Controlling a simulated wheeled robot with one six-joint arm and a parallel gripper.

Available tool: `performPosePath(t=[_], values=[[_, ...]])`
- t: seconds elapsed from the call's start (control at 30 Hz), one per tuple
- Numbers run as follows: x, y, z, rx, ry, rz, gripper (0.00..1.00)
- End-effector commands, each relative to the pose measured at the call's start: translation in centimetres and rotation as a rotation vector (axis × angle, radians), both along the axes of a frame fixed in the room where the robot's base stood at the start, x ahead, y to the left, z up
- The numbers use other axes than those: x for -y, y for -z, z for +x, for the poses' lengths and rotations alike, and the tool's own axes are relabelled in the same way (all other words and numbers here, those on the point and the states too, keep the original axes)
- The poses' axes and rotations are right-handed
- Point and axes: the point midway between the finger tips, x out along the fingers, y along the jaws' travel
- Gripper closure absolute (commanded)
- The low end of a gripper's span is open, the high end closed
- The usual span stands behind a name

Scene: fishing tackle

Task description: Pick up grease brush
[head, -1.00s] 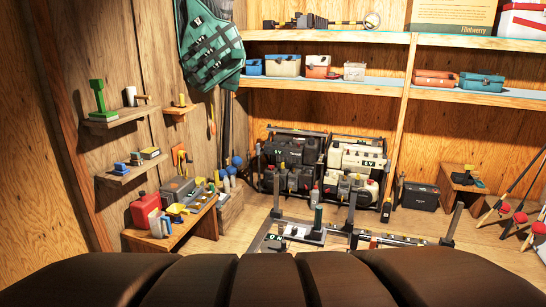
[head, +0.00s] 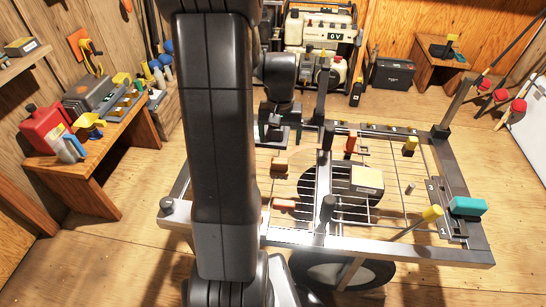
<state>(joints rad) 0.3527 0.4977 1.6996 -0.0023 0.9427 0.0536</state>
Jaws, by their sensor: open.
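A slim tool with a yellow head (head: 431,213) and a thin shaft slants over the front right edge of the low wire-rack cart (head: 370,247). It may be the grease brush, but I cannot tell for sure. A small orange piece (head: 284,204) and an upright orange-red item (head: 350,142) are also on the rack. My gripper (head: 280,128) points down at the back left of the rack, partly behind my own arm. It is open, with nothing seen held, and it is well apart from the yellow-headed tool.
Dark posts rise from the frame. A wooden bench (head: 105,165) with a red can (head: 45,130) is at left. Floor is clear between bench and cart.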

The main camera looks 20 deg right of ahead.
Motion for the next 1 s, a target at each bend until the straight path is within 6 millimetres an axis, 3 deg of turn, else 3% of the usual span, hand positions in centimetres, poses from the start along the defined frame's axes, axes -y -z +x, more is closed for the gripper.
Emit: performPosePath(t=[0.17, 0.43, 0.77, 1.0], values=[[0.3, 2.2, 0.2, -0.005, 0.009, 0.004, 0.18], [0.2, 7.4, 0.1, -0.004, 0.007, 0.004, 0.18], [0.2, 9.7, 0.0, -0.003, 0.007, 0.003, 0.18], [0.0, 13.3, -0.4, -0.004, 0.007, 0.004, 0.18]])
